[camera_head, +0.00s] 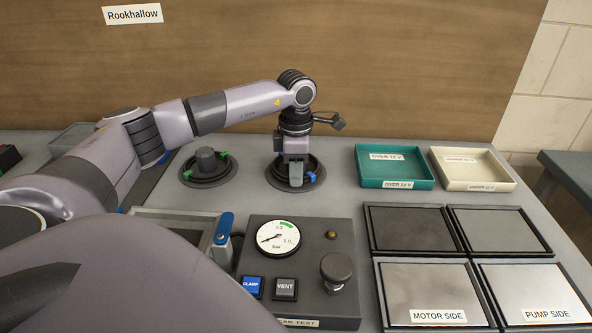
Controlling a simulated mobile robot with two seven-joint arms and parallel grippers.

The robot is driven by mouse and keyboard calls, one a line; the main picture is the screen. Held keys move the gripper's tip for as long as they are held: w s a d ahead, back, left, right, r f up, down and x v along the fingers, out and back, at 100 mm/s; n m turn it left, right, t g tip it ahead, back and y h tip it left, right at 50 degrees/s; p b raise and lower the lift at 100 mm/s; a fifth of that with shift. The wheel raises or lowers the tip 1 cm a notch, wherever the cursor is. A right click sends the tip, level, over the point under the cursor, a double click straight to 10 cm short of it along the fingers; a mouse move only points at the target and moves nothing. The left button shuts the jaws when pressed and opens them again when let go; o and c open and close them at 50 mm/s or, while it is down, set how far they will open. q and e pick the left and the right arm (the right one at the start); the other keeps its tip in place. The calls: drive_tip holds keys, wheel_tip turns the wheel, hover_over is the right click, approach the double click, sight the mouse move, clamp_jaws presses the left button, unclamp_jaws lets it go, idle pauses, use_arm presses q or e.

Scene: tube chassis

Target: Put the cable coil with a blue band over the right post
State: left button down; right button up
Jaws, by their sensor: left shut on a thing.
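The cable coil with a blue band (310,177) is a dark ring with blue patches, in the head view right of the left post. My left gripper (293,178) points down at it and is shut on it. The coil appears low, over a round dark base (291,187). The right post is hidden behind the gripper, so I cannot tell whether the coil is fully around it or seated. The left post (206,158) is a dark stub on a similar round base, with green patches around it. My right gripper is not in view.
A test box with a gauge (278,239) and a black knob (336,268) stands in front of the posts. A green tray (395,185) and a cream tray (478,187) lie to the right, behind several square panels. A wooden board rises behind.

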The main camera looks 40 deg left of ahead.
use_arm(q)
drive_tip(key=shift+f, duration=0.4)
drive_tip(key=c, duration=1.3)
unclamp_jaws()
drive_tip(key=shift+c, duration=0.2)
wheel_tip(320, 180, up, 6)
drive_tip(key=p, duration=0.4)
drive_tip(key=shift+r+p, duration=1.05)
drive_tip(key=shift+r, duration=1.5)
